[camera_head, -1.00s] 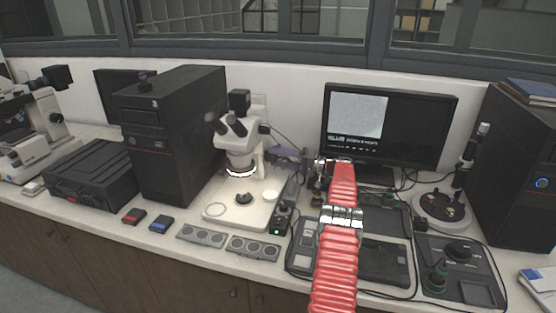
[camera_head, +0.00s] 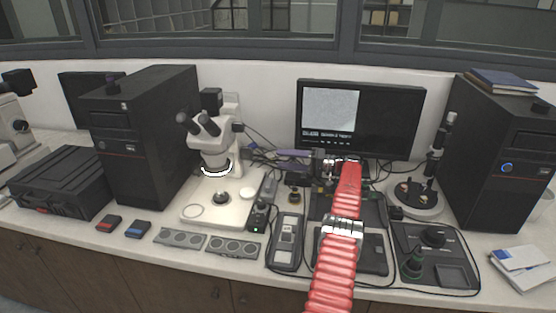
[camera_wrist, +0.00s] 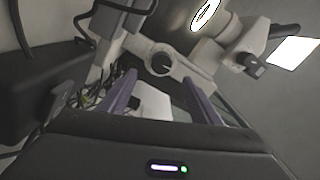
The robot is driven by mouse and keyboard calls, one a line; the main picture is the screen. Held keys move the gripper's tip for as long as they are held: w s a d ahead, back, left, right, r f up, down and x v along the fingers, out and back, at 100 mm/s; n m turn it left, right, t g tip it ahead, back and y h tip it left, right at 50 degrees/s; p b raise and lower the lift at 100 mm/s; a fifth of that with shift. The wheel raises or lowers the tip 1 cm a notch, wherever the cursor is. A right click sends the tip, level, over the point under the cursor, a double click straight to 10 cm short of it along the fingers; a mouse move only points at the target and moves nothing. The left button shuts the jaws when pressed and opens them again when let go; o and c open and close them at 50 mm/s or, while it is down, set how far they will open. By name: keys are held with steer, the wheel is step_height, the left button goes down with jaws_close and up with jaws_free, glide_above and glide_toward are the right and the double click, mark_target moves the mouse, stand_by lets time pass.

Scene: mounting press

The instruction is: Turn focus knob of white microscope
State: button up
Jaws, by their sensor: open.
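The white microscope (camera_head: 213,158) stands upright on its white base (camera_head: 192,216), left of centre in the head view. In the wrist view its tilted white body (camera_wrist: 190,52) fills the upper middle. A dark round focus knob (camera_wrist: 161,64) faces the wrist camera on its side. My gripper (camera_head: 279,158) is to the right of the microscope column, with its purple fingers pointing left. In the wrist view my gripper (camera_wrist: 160,78) is open, its fingers spread to either side below the knob. Nothing is between the fingers; contact with the knob is not seen.
A monitor (camera_head: 360,118) stands behind my arm. A black tower (camera_head: 145,140) is left of the microscope, another (camera_head: 505,150) far right. Cables run behind the gripper. Small devices (camera_head: 287,240) and slide holders (camera_head: 180,238) crowd the bench front.

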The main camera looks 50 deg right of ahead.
steer(key=shift+s+d, duration=0.25)
steer(key=shift+s, duration=0.3)
steer(key=shift+o, duration=0.2)
stand_by(1.2)
steer(key=m, duration=2.1)
steer(key=w+r+m+h, duration=0.1)
steer(key=m, duration=0.9)
steer(key=shift+a+r, duration=0.1)
steer(key=shift+a, duration=0.15)
